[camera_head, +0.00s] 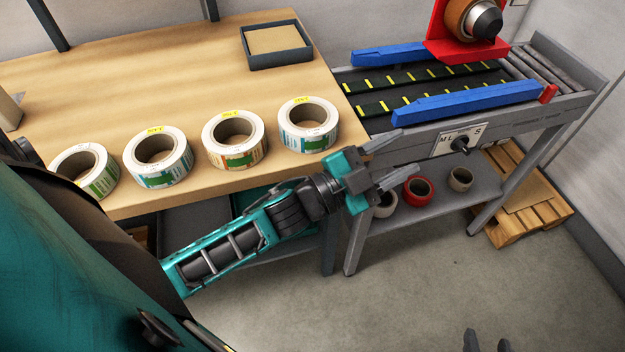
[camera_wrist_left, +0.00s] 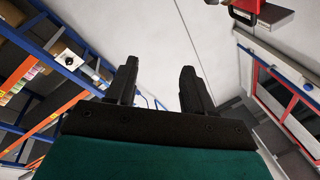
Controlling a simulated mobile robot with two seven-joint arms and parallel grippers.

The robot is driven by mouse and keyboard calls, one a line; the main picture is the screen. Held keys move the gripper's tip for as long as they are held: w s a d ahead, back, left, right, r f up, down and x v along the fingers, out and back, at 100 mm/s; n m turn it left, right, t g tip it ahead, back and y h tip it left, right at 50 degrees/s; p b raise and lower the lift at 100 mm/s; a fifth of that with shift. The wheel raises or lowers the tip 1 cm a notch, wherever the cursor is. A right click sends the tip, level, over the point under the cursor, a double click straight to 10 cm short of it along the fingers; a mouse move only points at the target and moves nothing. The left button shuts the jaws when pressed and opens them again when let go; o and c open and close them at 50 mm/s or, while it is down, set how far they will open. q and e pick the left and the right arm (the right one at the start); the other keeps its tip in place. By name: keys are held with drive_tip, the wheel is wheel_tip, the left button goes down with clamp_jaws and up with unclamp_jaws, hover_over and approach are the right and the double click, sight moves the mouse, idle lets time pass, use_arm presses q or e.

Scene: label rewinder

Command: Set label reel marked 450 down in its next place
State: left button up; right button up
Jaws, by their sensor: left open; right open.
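Several white label reels stand in a row along the table's front edge: a far-left reel (camera_head: 105,182), a second reel (camera_head: 176,172), a third reel (camera_head: 248,152) and a right-hand reel (camera_head: 324,137). They lie flat, holes up, with coloured printed sides. Yellow tags show on the three right-hand ones, too small to read, so I cannot tell which is 450. My left gripper (camera_head: 402,160) is open and empty, in front of the table's right corner, apart from the reels. Its open fingers also show in the left wrist view (camera_wrist_left: 159,75). My right gripper (camera_head: 487,341) is open and empty at the bottom edge; only its fingertips show.
A dark-rimmed tray (camera_head: 277,63) sits at the table's back right. The rewinder conveyor (camera_head: 430,82) with blue guide rails (camera_head: 466,101) stands right of the table. A wooden pallet (camera_head: 535,205) is on the floor at right.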

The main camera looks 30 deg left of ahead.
use_arm(q)
drive_tip(key=s+a+f+n+g+y, duration=0.3)
drive_tip(key=s+f+n, duration=0.3)
drive_tip(key=f, duration=0.3)
drive_tip(key=s+a+f+n+g+y, duration=0.3)
drive_tip(key=s+a+f+n+y, duration=0.1)
drive_tip(key=f, duration=0.6)
drive_tip(key=shift+s+a+f+n+y, duration=0.15)
drive_tip(key=shift+s+f+n+y, duration=0.15)
drive_tip(key=shift+s+n+y, duration=0.8)
drive_tip(key=shift+s, duration=0.1)
